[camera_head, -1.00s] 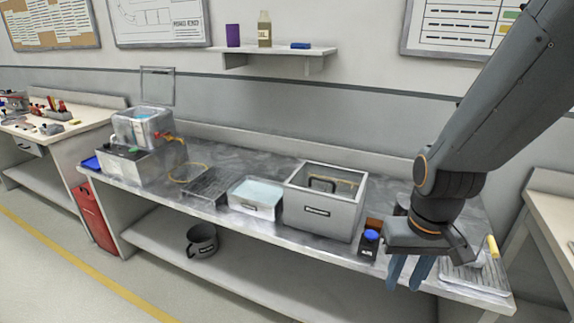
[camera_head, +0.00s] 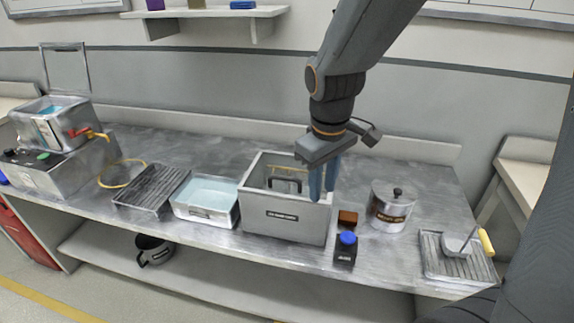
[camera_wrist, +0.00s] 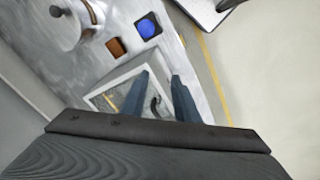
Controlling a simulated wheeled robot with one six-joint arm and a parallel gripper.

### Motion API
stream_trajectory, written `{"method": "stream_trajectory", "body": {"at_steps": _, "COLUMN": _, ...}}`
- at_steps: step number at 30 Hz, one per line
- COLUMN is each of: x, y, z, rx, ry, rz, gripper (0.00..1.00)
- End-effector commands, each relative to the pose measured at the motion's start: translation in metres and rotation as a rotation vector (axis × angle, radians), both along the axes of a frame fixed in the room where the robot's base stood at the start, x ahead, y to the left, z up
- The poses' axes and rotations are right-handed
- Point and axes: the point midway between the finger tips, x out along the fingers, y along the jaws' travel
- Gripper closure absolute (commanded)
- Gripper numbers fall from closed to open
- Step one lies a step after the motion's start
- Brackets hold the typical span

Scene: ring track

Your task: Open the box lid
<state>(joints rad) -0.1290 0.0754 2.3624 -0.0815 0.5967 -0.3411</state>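The grey box (camera_head: 285,222) with a dark label stands in the middle of the bench in the head view. Its rim surrounds a recessed top, where a black handle (camera_head: 285,181) shows. Whether a lid lies inside the rim is hard to tell. My gripper (camera_head: 322,197) points down at the box's right side, with its two blue-grey fingers overlapping the right rim in this view. I see no contact.
Left are a water basin (camera_head: 206,199) and a black rack (camera_head: 152,189).

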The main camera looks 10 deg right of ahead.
Motion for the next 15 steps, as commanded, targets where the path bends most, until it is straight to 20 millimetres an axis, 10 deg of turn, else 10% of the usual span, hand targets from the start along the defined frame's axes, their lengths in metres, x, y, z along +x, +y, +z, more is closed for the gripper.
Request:
{"method": "stream_trajectory", "body": {"at_steps": 8, "x": 0.065, "y": 0.071, "z": 0.055, "rx": -0.121, "ry": -0.031, "rz": 0.587, "gripper": 0.72}}
{"method": "stream_trajectory", "body": {"at_steps": 15, "x": 0.074, "y": 0.073, "z": 0.039, "rx": -0.137, "ry": -0.027, "rz": 0.645, "gripper": 0.72}}
